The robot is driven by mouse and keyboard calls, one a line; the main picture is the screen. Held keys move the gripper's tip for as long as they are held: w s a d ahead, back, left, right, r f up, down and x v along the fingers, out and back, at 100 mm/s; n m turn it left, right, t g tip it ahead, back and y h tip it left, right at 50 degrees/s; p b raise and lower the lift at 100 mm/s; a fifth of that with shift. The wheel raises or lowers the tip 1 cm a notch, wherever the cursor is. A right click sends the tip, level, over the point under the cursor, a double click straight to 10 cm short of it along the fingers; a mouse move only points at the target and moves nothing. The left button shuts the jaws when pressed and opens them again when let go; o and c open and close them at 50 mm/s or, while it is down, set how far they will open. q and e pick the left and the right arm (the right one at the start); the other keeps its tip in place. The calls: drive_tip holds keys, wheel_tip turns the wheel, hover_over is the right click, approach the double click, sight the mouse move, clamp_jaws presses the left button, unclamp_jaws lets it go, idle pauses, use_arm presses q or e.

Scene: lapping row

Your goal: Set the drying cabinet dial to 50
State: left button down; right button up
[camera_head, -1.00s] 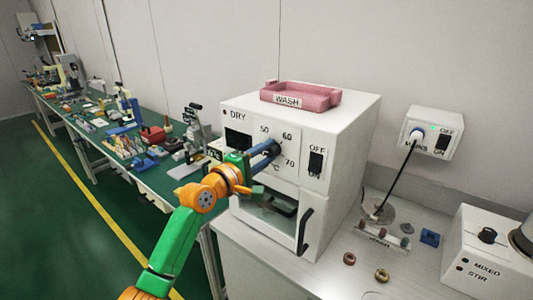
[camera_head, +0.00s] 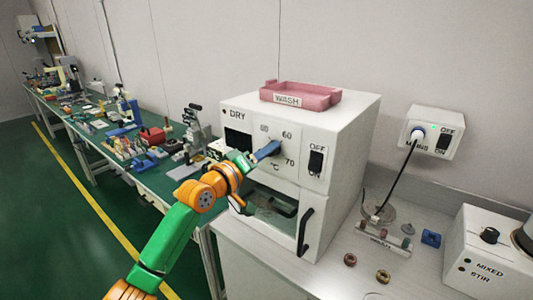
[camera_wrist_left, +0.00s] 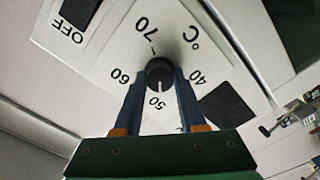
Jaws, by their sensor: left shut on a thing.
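The drying cabinet (camera_head: 345,130) is a white box with DRY on its front and a temperature scale. Its dial (camera_wrist_left: 160,72) is a round black knob with a white line, seen in the left wrist view among the marks 40, 50, 60 and 70. The white line points toward the 50 mark (camera_wrist_left: 157,103). My left gripper (camera_head: 272,150) is shut on the dial, its blue fingers on either side of the knob; it also fills the lower left wrist view (camera_wrist_left: 160,82). In the head view the gripper hides the dial. My right gripper is out of view.
A pink WASH tray (camera_head: 318,90) sits on the cabinet. An OFF/ON switch (camera_head: 315,161) is right of the scale, with a door handle (camera_head: 305,231) below. A mains box (camera_head: 434,132) with a cable is on the wall; a MIXED/STIR unit (camera_head: 487,262) stands at right.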

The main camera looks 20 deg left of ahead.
use_arm(q)
drive_tip(key=shift+d+f+m, duration=0.1)
drive_tip(key=shift+f+m, duration=0.25)
drive_tip(key=shift+m, duration=0.15)
drive_tip(key=c, duration=0.6)
unclamp_jaws()
drive_tip(key=shift+o, duration=0.7)
drive_tip(key=shift+r, duration=0.2)
drive_tip(key=b+v, duration=0.2)
drive_tip(key=v, duration=0.5)
